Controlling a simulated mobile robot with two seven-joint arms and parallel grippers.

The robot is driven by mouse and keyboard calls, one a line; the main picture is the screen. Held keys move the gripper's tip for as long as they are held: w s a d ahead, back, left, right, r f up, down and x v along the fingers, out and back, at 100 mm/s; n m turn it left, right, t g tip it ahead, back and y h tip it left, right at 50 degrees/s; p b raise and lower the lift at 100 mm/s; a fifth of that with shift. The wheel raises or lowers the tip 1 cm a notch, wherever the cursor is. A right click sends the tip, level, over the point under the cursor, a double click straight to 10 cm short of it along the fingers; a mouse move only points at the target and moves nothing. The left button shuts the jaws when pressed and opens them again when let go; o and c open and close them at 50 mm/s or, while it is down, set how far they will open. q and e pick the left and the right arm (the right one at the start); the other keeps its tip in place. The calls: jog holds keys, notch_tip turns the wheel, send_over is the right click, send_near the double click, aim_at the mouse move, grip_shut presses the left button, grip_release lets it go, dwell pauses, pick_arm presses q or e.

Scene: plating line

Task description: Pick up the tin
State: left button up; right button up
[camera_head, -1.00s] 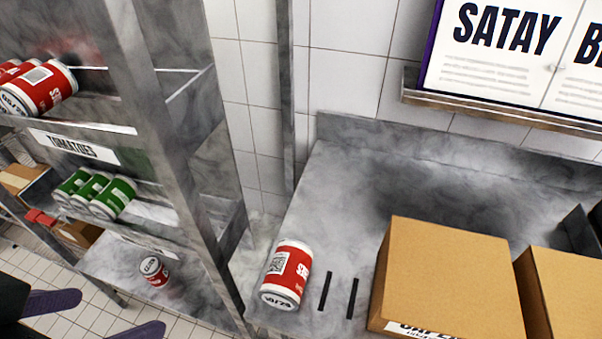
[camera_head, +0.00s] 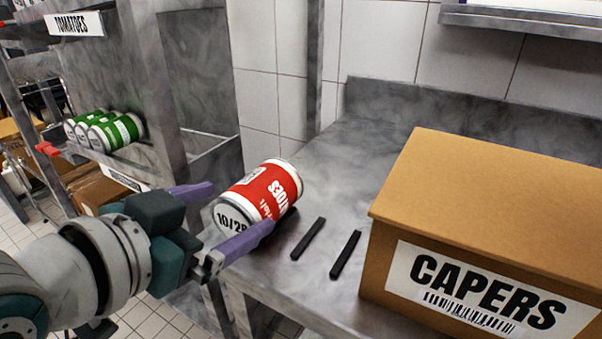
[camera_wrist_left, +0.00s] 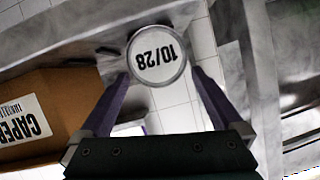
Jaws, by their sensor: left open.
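The red and white tin (camera_head: 262,194) lies on the steel counter in the head view, its white end marked 10/28 facing my left gripper. My left gripper (camera_head: 236,212) is open, with one purple finger on each side of the tin's near end. In the left wrist view the tin's end (camera_wrist_left: 157,56) shows between and just beyond the fingertips of my left gripper (camera_wrist_left: 159,78). I cannot tell whether the fingers touch it. My right gripper is not in view.
A cardboard box labelled CAPERS (camera_head: 480,230) stands on the counter (camera_head: 350,150) to the right. Two black strips (camera_head: 327,247) lie between it and the tin. A steel rack with green tins (camera_head: 105,131) stands at the left.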

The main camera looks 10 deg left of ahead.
aim_at(258, 199)
pick_arm(q)
jog(key=shift+x, duration=1)
jog(key=b+x, duration=0.1)
jog(key=x, duration=0.4)
jog(key=shift+f+b, duration=0.2)
jog(key=shift+b, duration=0.15)
jog(key=shift+r, duration=0.1)
grip_shut()
